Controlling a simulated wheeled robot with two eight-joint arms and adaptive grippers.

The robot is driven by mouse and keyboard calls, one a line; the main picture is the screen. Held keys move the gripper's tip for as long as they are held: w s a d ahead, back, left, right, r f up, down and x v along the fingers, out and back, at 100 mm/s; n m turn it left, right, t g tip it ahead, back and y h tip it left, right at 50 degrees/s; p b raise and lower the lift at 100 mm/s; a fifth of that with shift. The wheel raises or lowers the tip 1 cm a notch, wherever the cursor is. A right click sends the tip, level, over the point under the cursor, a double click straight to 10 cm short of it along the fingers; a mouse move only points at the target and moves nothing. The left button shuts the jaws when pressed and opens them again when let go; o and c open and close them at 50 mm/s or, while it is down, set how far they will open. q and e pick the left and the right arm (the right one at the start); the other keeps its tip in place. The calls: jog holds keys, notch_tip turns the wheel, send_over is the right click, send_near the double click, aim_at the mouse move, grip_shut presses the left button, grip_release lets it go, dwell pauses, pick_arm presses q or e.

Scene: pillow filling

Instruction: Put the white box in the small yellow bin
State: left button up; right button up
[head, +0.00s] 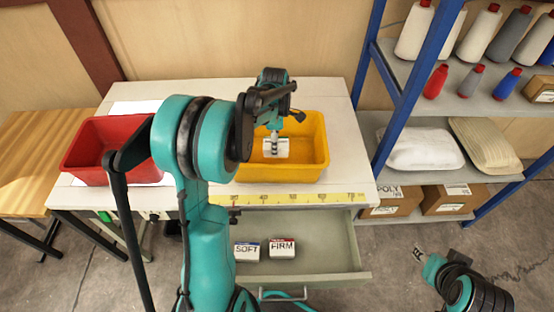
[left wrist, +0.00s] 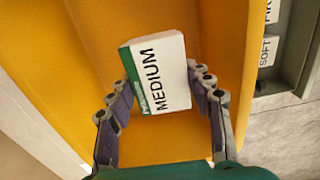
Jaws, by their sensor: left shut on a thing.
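The white box (head: 276,149) has a green edge strip and reads MEDIUM in the left wrist view (left wrist: 160,75). My left gripper (head: 274,135) is shut on it, with one finger on each side. The gripper points down into the small yellow bin (head: 285,173), and the box is within the bin's opening. The bin's yellow walls surround the box in the left wrist view (left wrist: 35,60). I cannot tell whether the box touches the bin floor. My right gripper (head: 419,251) is at the lower right, away from the table; its jaw state is unclear.
A red bin (head: 85,170) stands left on the white table (head: 325,95). Below the table's front edge, an open drawer (head: 340,262) holds boxes marked SOFT (head: 246,251) and FIRM (head: 282,248). A blue-framed shelf (head: 400,100) with spools and pillows stands right. A yellow ruler (head: 310,199) lines the front edge.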

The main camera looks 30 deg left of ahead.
pick_arm(q)
notch_tip(320, 180, down, 8)
jog(key=shift+f+b, duration=0.1)
jog(key=shift+b, duration=1.05)
jog(key=o, duration=1.2)
